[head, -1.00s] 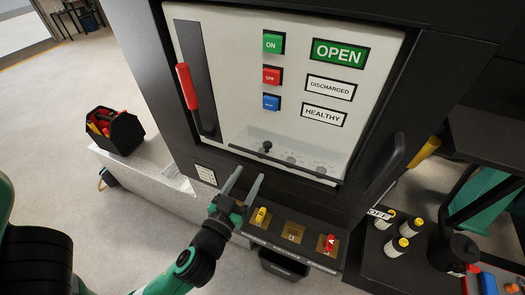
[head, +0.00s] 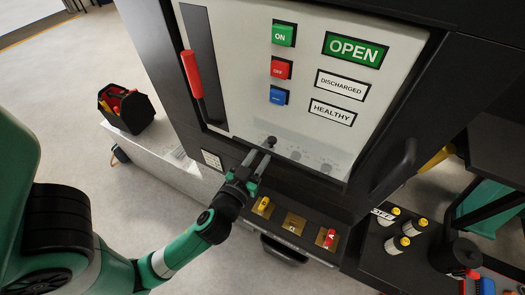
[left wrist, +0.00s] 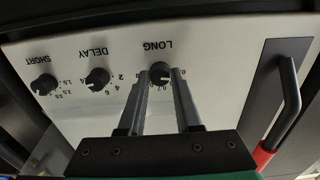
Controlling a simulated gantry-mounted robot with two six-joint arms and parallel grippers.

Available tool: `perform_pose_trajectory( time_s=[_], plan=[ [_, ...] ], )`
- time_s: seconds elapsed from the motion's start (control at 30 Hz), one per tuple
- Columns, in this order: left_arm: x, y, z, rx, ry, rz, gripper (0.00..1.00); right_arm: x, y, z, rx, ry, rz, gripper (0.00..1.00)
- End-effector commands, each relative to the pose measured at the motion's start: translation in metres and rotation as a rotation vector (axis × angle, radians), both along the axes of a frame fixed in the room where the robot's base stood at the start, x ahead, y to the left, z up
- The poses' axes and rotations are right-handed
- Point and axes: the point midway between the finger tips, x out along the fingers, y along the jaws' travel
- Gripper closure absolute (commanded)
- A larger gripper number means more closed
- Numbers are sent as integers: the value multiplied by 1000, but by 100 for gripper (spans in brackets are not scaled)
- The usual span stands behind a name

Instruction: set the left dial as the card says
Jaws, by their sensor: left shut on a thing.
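The left dial is a black round knob (head: 271,142) at the bottom of the pale panel. In the left wrist view, which shows the panel upside down, this knob (left wrist: 160,71) sits by the label LONG with a printed scale around it, partly hidden by my fingers. My left gripper (head: 258,157) has its two grey fingers reaching the panel. In the left wrist view the left gripper (left wrist: 161,76) is shut on the knob, one finger on each side. A small white card (head: 212,160) is on the cabinet front, its text too small to read. My right gripper is not in view.
The DELAY knob (left wrist: 98,78) and SHORT knob (left wrist: 44,84) sit beside the held one. A red-handled lever (head: 193,75) stands at the panel's left. A dark ledge with yellow and red keys (head: 294,226) lies below. A tool box (head: 127,107) is at left.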

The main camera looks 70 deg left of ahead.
Motion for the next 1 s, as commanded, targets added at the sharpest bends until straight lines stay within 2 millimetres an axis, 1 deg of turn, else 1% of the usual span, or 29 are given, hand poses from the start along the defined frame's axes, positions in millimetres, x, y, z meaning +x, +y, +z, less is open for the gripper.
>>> perform_pose_trajectory(
  time_s=[0.27,0.47,0.67,1.0],
  plan=[
    [0,0,0,2,2,0,100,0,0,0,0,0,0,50],
    [0,0,0,35,32,0,100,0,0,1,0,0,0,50],
    [0,0,0,114,106,0,100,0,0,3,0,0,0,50],
    [0,0,1,313,289,0,100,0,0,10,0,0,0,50]
  ],
)
